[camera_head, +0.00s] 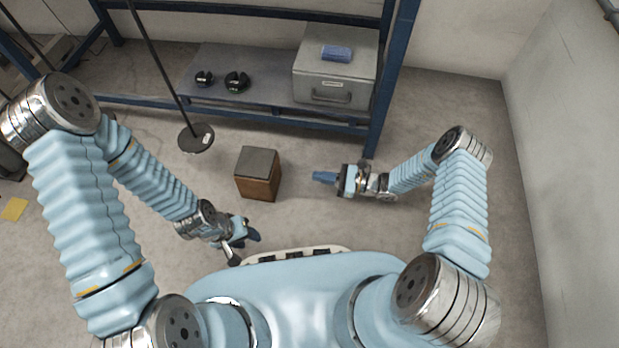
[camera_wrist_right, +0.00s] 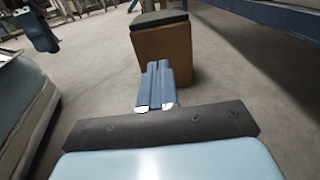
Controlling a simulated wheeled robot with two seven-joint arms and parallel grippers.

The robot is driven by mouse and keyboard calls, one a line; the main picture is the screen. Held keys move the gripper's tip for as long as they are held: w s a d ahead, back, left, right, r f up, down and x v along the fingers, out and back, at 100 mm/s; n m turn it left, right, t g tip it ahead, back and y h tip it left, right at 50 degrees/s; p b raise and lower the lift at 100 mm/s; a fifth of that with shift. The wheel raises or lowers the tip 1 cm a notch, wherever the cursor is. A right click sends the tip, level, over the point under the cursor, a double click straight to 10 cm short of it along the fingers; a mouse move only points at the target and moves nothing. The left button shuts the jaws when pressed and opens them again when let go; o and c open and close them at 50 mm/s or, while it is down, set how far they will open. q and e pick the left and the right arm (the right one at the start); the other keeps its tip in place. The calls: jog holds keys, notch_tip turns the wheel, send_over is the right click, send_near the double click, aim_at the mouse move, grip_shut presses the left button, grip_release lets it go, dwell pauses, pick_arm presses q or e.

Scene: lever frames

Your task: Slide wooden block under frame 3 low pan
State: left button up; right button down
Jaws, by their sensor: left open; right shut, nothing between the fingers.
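The wooden block (camera_head: 257,185) stands upright on the floor in the middle of the head view, brown with a dark top. A round dark pan (camera_head: 196,138) hangs on a rod to the left of the block; which frame it belongs to I cannot tell. My right gripper (camera_head: 318,177) is shut and empty, to the right of the block, with a gap between them. In the right wrist view the shut fingers (camera_wrist_right: 156,84) point at the block (camera_wrist_right: 163,55). My left gripper (camera_head: 246,240) is open, below the block and near my base.
A blue shelf rack (camera_head: 376,120) stands behind, carrying a grey box (camera_head: 335,68) with a blue item (camera_head: 337,53) on top and two small dark objects (camera_head: 237,82). A yellow patch (camera_head: 14,209) lies on the floor at left. A wall closes the right side. Floor around the block is clear.

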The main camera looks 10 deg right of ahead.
aim_at(275, 170)
jog(key=x, duration=1.2)
jog(key=shift+b, duration=0.35)
pick_arm(q)
jog(key=shift+f, duration=0.4)
